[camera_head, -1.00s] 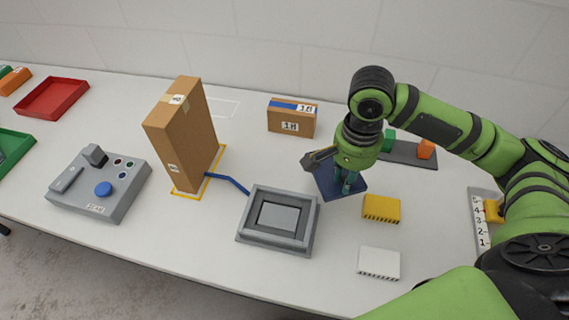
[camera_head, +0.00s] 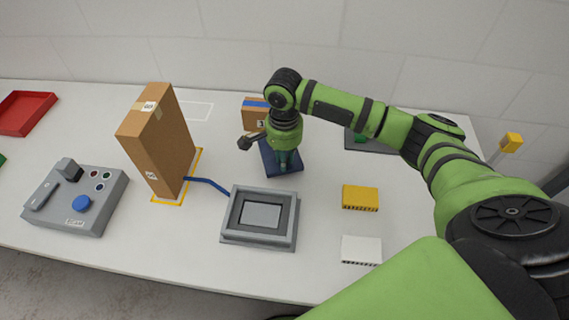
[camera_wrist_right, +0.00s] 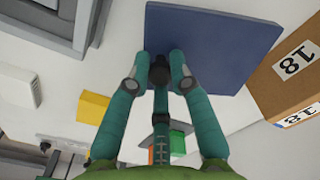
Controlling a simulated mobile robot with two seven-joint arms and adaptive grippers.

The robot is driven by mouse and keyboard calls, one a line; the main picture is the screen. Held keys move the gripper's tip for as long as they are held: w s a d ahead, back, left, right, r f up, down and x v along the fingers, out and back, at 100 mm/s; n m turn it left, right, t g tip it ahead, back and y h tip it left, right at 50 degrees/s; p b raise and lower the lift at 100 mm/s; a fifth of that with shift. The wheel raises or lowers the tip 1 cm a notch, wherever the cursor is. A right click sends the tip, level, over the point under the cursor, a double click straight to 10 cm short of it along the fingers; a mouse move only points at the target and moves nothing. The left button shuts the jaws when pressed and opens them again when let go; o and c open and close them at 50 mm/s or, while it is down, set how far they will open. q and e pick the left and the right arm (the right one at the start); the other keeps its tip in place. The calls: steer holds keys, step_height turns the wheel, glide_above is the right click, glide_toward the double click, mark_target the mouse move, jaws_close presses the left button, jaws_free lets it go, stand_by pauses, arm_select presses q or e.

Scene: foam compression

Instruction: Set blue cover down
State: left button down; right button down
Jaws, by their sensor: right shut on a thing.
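The blue cover (camera_head: 274,165) is a flat, dark blue square plate, below my right gripper (camera_head: 290,160) in the head view. In the right wrist view the cover (camera_wrist_right: 215,45) spreads out past the fingertips of my right gripper (camera_wrist_right: 165,65), which is shut on it. I cannot tell whether the cover touches the table. The grey square fixture (camera_head: 232,232) with a lighter block (camera_head: 260,215) in its middle stands just in front of and left of the cover. My left gripper is not in view.
A tall cardboard box (camera_head: 160,140) stands at the left on a yellow outline. A small box (camera_head: 254,112) stands behind the cover. A grey control panel (camera_head: 70,210) is far left. A yellow block (camera_head: 360,197) and a white block (camera_head: 361,250) lie at the right, with bare table around them.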

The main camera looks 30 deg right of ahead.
steer(key=shift+f, duration=1.7)
steer(key=shift+s, duration=0.1)
steer(key=c, duration=1.1)
jaws_free()
steer(key=shift+f, duration=0.1)
step_height(320, 180, up, 12)
steer(key=shift+r+b, duration=0.15)
steer(key=shift+b, duration=0.45)
